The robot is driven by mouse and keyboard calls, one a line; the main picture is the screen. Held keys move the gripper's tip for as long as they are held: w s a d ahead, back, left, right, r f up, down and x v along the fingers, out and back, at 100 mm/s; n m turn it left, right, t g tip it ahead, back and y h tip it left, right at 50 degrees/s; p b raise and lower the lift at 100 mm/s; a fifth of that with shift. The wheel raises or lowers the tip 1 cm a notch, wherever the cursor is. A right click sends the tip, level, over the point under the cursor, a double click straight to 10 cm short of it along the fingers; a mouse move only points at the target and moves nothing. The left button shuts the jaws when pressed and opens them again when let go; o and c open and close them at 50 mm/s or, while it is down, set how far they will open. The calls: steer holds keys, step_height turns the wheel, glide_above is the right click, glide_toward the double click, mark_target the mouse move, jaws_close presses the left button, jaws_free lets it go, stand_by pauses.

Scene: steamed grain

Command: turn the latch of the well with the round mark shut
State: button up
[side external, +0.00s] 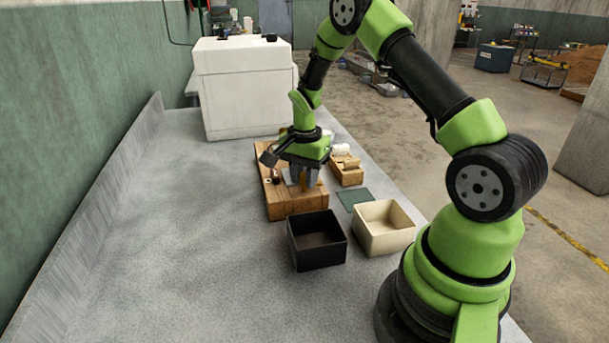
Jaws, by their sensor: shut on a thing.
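A wooden block (297,208) lies on the grey bench at the middle of the side external view, with small dark fittings (274,180) on its top at the left. My gripper (303,182) points down, with its grey fingers low over the right part of this block. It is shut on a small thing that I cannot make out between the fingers. The round mark and the latches are too small or hidden behind my gripper, so I cannot tell which well it is at or how its latch is turned.
A black open box (298,254) and a cream open box (405,246) stand just in front. A green square (354,197) lies behind the cream one. A small wooden holder (347,179) with pale rolls is right of the block. A white machine (243,105) stands behind. The bench's left is clear.

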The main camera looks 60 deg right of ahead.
steer(key=n, duration=0.8)
steer(key=shift+n, duration=0.4)
steer(key=n, duration=0.4)
steer(key=shift+n, duration=2.3)
steer(key=o, duration=0.9)
